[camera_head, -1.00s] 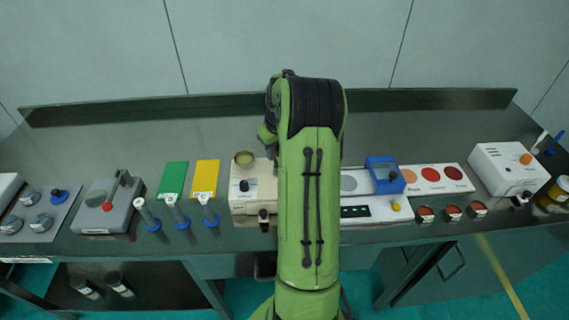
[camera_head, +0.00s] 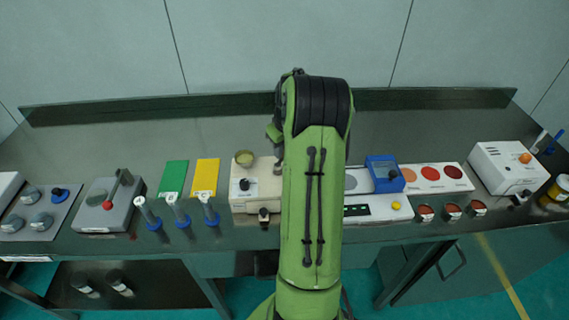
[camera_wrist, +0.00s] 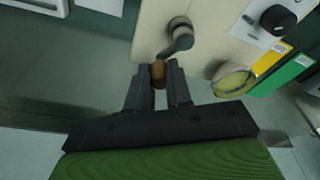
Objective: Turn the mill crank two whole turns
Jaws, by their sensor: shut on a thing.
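The mill is a cream box (camera_head: 258,200). It also fills the upper middle of the wrist view (camera_wrist: 215,20). Its crank (camera_wrist: 180,38) is a grey arm on the box with a brown knob at its end. My gripper (camera_wrist: 159,78) is shut on the brown crank knob (camera_wrist: 159,70), one dark finger on each side. In the head view my green arm hides the gripper, the crank and the right part of the mill.
A round cup (camera_head: 244,158) stands at the mill's back left, near a black knob (camera_head: 244,184). Green (camera_head: 173,178) and yellow (camera_head: 205,177) cards lie to the left, with several blue-based tubes before them. A blue device (camera_head: 384,174) stands close right of my arm.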

